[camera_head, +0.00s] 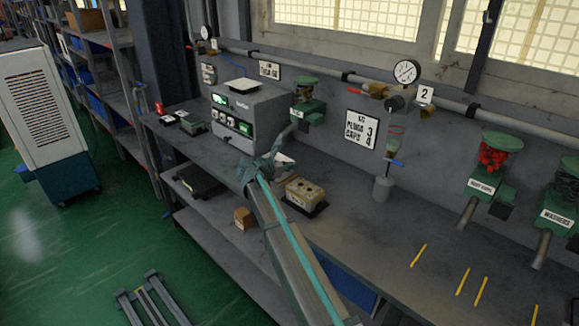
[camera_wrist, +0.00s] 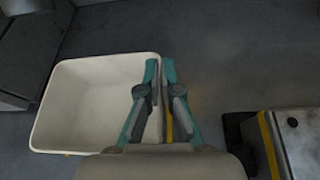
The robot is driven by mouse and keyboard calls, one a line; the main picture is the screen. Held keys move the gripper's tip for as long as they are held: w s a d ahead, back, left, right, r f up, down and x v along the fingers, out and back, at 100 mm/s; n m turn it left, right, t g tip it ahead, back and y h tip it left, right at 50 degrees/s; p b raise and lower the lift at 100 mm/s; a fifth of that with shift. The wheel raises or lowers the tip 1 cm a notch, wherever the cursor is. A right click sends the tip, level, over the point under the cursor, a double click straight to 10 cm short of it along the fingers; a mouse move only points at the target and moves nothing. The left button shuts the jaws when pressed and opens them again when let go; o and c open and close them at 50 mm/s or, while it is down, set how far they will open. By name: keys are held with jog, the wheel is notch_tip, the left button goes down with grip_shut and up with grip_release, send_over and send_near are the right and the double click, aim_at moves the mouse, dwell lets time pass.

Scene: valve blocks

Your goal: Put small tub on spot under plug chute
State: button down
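The small tub is a white open box. In the wrist view the tub (camera_wrist: 85,105) lies left of my fingers, its right wall running between them. My gripper (camera_wrist: 160,66) has its teal fingers close together, one inside the tub and one outside, pinching that wall. In the head view my gripper (camera_head: 262,165) is over the bench, with a bit of the white tub (camera_head: 284,159) behind it. Whether the tub touches the bench is unclear. A green dispenser (camera_head: 306,108) with a slanting chute stands just behind; its label is too small to read.
A tan valve block (camera_head: 304,192) sits right of my gripper, and a grey tester box (camera_head: 247,118) behind left. A red-filled dispenser (camera_head: 490,165) and a washers dispenser (camera_head: 558,215) stand at right. Yellow marks (camera_head: 418,255) lie on clear bench in front. A grey cylinder (camera_head: 382,188) stands mid-bench.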

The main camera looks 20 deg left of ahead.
jog(key=shift+f, duration=0.15)
jog(key=c, duration=1.3)
grip_release()
jog(key=shift+r, duration=0.2)
jog(key=b+v, duration=0.2)
jog(key=v, duration=1)
jog(key=shift+b, duration=0.35)
